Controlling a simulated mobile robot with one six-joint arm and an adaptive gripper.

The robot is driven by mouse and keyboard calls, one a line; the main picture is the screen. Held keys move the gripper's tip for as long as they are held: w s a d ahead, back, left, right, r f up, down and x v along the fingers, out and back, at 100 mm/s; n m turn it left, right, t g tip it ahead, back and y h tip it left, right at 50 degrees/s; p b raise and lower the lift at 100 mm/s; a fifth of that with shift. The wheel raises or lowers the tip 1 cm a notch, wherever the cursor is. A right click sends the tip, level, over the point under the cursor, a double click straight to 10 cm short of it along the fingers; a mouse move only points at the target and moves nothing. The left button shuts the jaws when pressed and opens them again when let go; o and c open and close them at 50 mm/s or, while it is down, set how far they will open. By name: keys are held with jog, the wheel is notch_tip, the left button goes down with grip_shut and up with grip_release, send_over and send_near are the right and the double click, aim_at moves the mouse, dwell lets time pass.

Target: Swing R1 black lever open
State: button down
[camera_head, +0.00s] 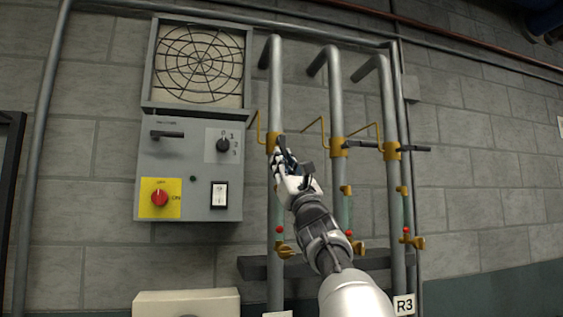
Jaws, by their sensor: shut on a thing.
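Three grey vertical pipes stand against the wall, each with a brass valve collar. On the left pipe (275,85), the black lever (283,143) shows as a short dark piece at the brass collar (271,143), slanting down to the right. My gripper (281,160) is at this lever, just below the collar, and is shut on it. My fingers hide most of the lever. The middle black lever (361,144) and the right black lever (416,149) both stick out sideways to the right.
A grey control box (190,180) with a red knob and a fan grille (200,62) hang left of the pipes. Yellow bent rods and red-tipped lower valves (413,241) sit along the pipes. An R3 label (404,305) is at the lower right.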

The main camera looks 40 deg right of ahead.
jog(key=c, duration=1.6)
grip_release()
jog(key=shift+o, duration=0.2)
jog(key=v, duration=1.2)
jog(key=shift+w, duration=0.1)
